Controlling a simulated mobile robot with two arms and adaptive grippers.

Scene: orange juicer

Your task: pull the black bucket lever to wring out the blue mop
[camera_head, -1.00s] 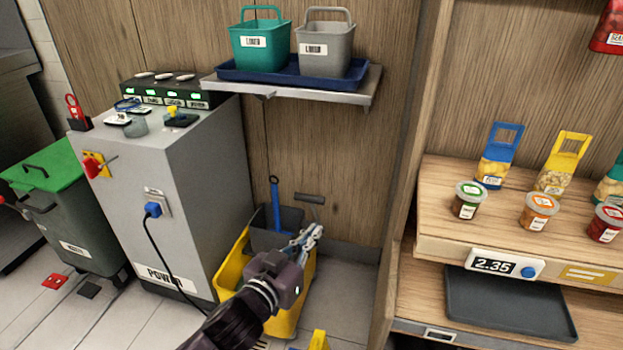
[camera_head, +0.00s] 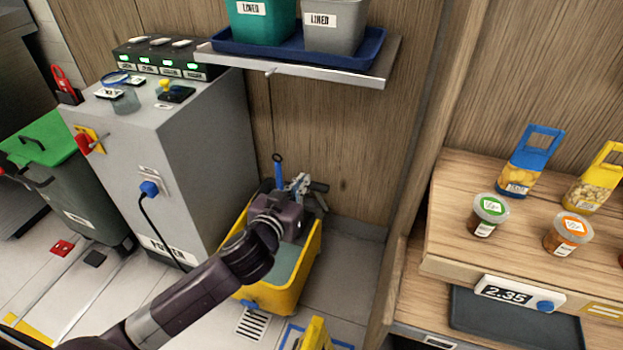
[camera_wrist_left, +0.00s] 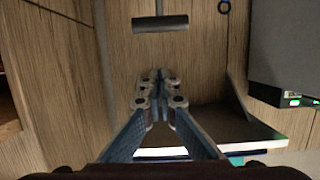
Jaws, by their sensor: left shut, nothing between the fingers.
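The yellow mop bucket (camera_head: 305,262) stands on the floor against the wooden wall. The black lever's crossbar (camera_head: 319,187) is just right of my left gripper (camera_head: 299,182) in the head view. In the left wrist view the crossbar (camera_wrist_left: 160,24) lies beyond the fingertips (camera_wrist_left: 157,77), apart from them in the picture. My left gripper is shut and empty. My arm hides much of the wringer and mop. My right gripper is not in view.
A grey power cabinet (camera_head: 205,175) stands left of the bucket. A wall shelf (camera_head: 370,82) with lined buckets juts out above. A wooden display counter (camera_head: 440,215) is on the right. A yellow object (camera_head: 316,334) stands in front of the bucket.

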